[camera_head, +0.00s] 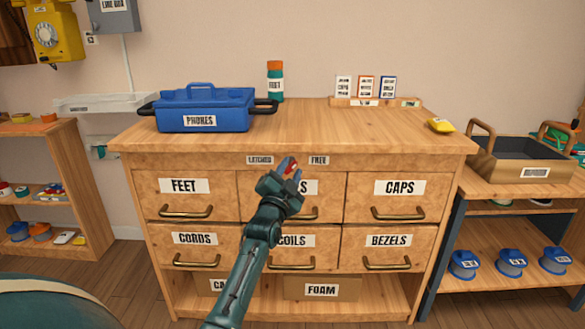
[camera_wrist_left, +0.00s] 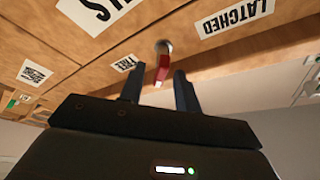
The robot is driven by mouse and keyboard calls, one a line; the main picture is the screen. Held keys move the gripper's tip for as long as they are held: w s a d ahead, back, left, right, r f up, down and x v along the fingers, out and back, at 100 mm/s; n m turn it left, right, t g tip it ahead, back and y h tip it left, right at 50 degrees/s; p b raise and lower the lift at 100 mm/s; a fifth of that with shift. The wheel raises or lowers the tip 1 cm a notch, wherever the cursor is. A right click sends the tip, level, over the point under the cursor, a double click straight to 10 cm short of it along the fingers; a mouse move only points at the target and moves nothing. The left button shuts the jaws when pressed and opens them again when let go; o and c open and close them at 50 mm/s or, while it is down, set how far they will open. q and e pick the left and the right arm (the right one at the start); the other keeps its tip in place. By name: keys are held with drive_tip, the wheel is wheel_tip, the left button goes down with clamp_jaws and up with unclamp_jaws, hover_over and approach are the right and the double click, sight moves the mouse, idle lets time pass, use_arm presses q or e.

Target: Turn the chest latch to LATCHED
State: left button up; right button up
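The chest latch is a small red lever on a round grey pivot, on the front strip of the wooden chest (camera_head: 130,160). The red lever (camera_wrist_left: 161,68) shows in the wrist view, between the LATCHED label (camera_wrist_left: 235,16) and the FREE label (camera_wrist_left: 124,63). It points away from the pivot toward my gripper, leaning slightly to the FREE side. My left gripper (camera_head: 290,170) is at the latch, in front of the top middle drawer. In the wrist view its fingers (camera_wrist_left: 157,76) stand apart, with the lever's end between them; contact is not clear. My right gripper is out of view.
Labelled drawers with brass handles fill the chest front; the CAPS drawer (camera_head: 400,188) is right of my gripper. A blue PHONES box (camera_head: 205,108), a green bottle (camera_head: 275,85) and a yellow item (camera_head: 441,125) stand on top. Shelves flank the chest.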

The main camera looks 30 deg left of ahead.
use_arm(q)
drive_tip(key=shift+w+r, duration=0.1)
clamp_jaws()
idle(0.3)
